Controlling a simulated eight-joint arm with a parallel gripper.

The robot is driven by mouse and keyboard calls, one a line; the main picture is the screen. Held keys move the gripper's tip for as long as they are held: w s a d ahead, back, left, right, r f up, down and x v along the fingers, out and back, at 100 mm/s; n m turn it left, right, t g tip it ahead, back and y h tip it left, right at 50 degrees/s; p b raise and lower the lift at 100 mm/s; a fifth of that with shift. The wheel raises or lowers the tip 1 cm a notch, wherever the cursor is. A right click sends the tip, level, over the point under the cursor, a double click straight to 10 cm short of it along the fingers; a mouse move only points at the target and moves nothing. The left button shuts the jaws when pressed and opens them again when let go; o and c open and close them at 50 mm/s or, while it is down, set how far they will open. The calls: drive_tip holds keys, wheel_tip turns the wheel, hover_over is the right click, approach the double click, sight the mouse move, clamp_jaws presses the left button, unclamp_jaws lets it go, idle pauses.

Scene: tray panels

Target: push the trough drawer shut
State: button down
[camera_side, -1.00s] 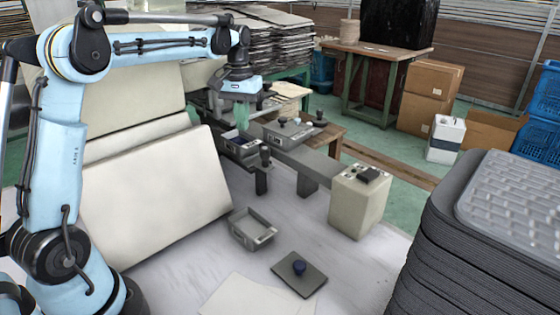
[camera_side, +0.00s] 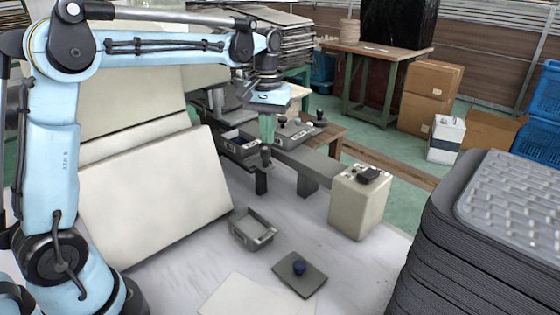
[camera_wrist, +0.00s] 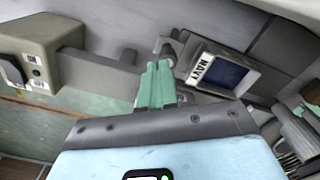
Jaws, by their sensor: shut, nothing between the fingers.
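A grey tray-like drawer (camera_side: 240,149) with a dark blue inside sits on the left part of the grey bench in the side view. In the wrist view its end carries a white NAVY label (camera_wrist: 201,68). A dark knob (camera_side: 265,153) stands at its right end; this knob also shows in the wrist view (camera_wrist: 168,51). My gripper (camera_side: 267,138) has its green fingers pointing down above the knob. In the wrist view my gripper (camera_wrist: 158,66) is shut and empty, its tips close to the knob. I cannot tell whether they touch.
A second grey unit (camera_side: 293,132) with knobs lies just right of my gripper. A beige control box (camera_side: 357,202) stands at the bench's right end.

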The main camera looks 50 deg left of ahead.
drive_tip(key=shift+d, duration=1.05)
wheel_tip(320, 180, down, 6)
idle(0.3)
drive_tip(key=shift+a+f, duration=0.1)
idle(1.8)
